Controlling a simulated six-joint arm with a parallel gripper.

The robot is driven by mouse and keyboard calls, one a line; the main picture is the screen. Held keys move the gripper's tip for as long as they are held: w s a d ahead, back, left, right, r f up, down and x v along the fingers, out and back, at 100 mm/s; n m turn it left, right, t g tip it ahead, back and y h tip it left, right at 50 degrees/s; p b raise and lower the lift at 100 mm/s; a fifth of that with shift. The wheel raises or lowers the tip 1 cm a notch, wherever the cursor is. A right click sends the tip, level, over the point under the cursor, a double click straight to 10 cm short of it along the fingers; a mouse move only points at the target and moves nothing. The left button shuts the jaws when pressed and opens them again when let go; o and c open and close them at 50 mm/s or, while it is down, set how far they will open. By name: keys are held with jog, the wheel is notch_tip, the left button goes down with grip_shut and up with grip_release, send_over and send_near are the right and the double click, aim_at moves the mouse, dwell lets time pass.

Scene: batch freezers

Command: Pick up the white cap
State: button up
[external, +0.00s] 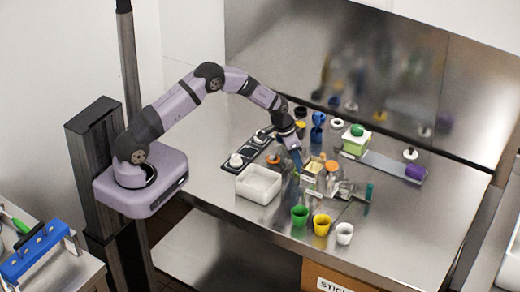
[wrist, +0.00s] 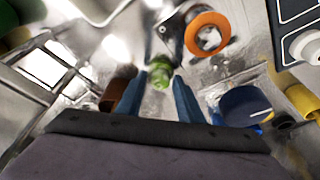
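My gripper (external: 298,162) points down over the middle of the steel table, beside the cluster of small containers. In the wrist view, its two blue fingers (wrist: 158,92) are apart with nothing held between them. A green-topped item (wrist: 160,72) shows beyond the gap. I cannot tell for sure which item is the white cap. A white ring-like piece (external: 337,123) lies toward the back, and a white-topped item (external: 410,154) stands at the right. White knob-like pieces (external: 236,160) sit on a black plate; one also shows at the wrist view's right edge (wrist: 306,46).
A white tub (external: 258,183) stands left of my gripper. Green (external: 299,216), yellow (external: 322,225) and white (external: 344,234) cups line the front edge. An orange-rimmed jar (wrist: 208,33) is close to the fingers. A green box (external: 355,143) and metal strip stand at right.

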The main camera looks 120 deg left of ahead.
jog(key=c, duration=0.8)
